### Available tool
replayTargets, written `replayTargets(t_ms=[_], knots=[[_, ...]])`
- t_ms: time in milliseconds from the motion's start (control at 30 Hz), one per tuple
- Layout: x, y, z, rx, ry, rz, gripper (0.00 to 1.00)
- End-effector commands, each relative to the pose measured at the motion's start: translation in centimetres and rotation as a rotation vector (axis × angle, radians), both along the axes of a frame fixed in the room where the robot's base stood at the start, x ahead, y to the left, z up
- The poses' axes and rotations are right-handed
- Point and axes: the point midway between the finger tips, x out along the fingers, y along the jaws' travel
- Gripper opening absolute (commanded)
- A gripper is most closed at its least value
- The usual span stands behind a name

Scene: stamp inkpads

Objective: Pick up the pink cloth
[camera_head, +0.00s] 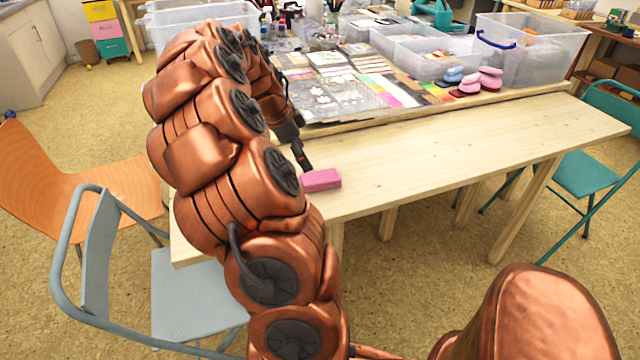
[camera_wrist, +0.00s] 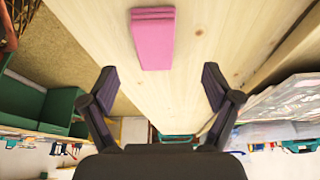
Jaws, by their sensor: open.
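The pink cloth (camera_head: 321,180) is a small folded block lying flat on the pale wooden bench top (camera_head: 450,150), near its front edge. In the wrist view the pink cloth (camera_wrist: 153,38) lies at the top middle, beyond the fingertips and roughly between their lines. My gripper (camera_wrist: 158,82) is open and empty, with its two dark fingers spread apart. In the head view my gripper (camera_head: 304,158) is just left of and above the cloth, partly hidden by my arm. I cannot tell its exact height over the bench.
A table behind the bench holds flat sheets (camera_head: 335,97), clear plastic bins (camera_head: 530,50) and pink and blue stamp pieces (camera_head: 480,82). A grey-blue chair (camera_head: 190,290) and an orange chair (camera_head: 75,195) stand at left, a green chair (camera_head: 585,175) at right. The bench's right part is clear.

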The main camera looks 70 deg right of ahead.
Motion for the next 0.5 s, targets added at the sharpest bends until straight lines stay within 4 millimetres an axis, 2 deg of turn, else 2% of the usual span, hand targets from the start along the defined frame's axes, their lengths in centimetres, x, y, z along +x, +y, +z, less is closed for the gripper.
replayTargets(t_ms=[500], knots=[[-1.8, -0.8, -3.8, 0.000, 0.000, -0.007, 0.89]])
